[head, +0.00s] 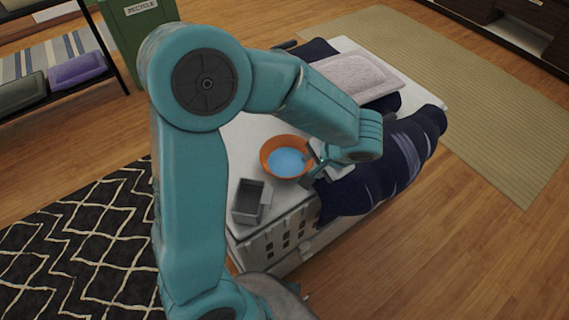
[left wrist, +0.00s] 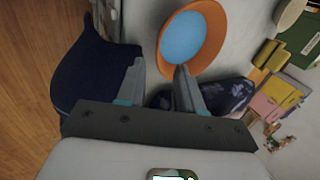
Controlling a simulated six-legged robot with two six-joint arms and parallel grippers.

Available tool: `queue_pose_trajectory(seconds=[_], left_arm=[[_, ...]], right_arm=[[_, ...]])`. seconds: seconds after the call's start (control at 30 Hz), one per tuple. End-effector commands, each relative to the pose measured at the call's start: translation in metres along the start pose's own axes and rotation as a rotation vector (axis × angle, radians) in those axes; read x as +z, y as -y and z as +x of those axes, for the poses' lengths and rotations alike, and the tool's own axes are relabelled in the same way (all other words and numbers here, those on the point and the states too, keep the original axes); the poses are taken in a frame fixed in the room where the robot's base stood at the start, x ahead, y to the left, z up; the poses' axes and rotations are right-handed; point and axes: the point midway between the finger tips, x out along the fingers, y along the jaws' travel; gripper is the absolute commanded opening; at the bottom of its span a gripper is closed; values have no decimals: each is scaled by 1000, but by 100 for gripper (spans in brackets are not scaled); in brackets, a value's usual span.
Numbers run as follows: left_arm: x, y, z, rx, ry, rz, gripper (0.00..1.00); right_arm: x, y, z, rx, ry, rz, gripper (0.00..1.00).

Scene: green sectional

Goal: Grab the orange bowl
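The orange bowl (head: 287,143) with a light blue inside sits upright on the white bed-like surface (head: 245,145), near its left side. It also shows in the left wrist view (left wrist: 213,42), at the top. My left gripper (head: 312,166) is at the bowl's right side in the head view. In the left wrist view its fingers (left wrist: 160,65) are spread apart with nothing between them. One fingertip overlaps the bowl's near rim there; I cannot tell whether it touches. My right gripper is in neither view.
A grey open box (head: 251,202) stands left of and nearer than the bowl. Dark blue cloth (head: 365,185) lies right of the gripper. A grey pillow (head: 350,78) lies beyond. A green recycle bin (head: 140,30) and a shelf with folded cloths (head: 78,70) stand at back left.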

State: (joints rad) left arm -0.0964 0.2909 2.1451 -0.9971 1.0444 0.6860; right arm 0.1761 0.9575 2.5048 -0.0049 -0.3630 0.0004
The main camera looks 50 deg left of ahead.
Motion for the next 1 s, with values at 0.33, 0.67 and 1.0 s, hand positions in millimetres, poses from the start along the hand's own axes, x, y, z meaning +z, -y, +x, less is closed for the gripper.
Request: queue_pose_trajectory(seconds=[0.33, 0.67, 1.0], left_arm=[[-4, -4, 47, 2, 2, 1, 36], [-3, 1, 95, 4, 2, 3, 36], [-2, 3, 99, 4, 0, 2, 20]], right_arm=[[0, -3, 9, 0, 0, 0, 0], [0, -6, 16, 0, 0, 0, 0], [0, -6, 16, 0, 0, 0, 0]])
